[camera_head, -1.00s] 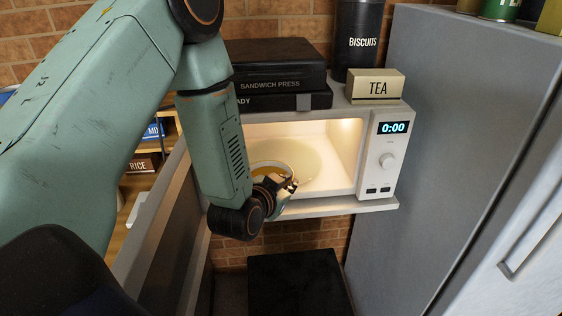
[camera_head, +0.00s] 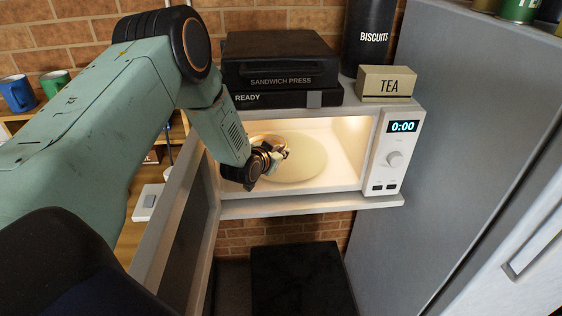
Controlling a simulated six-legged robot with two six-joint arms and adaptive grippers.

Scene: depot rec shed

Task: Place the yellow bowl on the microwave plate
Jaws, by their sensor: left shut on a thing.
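The yellow bowl (camera_head: 266,138) is inside the open, lit microwave (camera_head: 381,150), at the left of the cavity. Only part of its rim shows; my gripper and wrist hide the rest. My left gripper (camera_head: 277,155) reaches in through the front opening and is shut on the bowl's near side. The round, pale microwave plate (camera_head: 305,163) lies on the cavity floor, its left part behind the gripper and bowl. The bowl overlaps the plate's back left in this view; I cannot tell whether it touches it. My right gripper is not in view.
The microwave door (camera_head: 178,235) stands open at the left, close to my left arm. A sandwich press (camera_head: 280,72), a tea box (camera_head: 386,84) and a biscuits tin (camera_head: 369,35) are on top. A grey cabinet (camera_head: 455,120) stands right. A dark block (camera_head: 300,280) is below.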

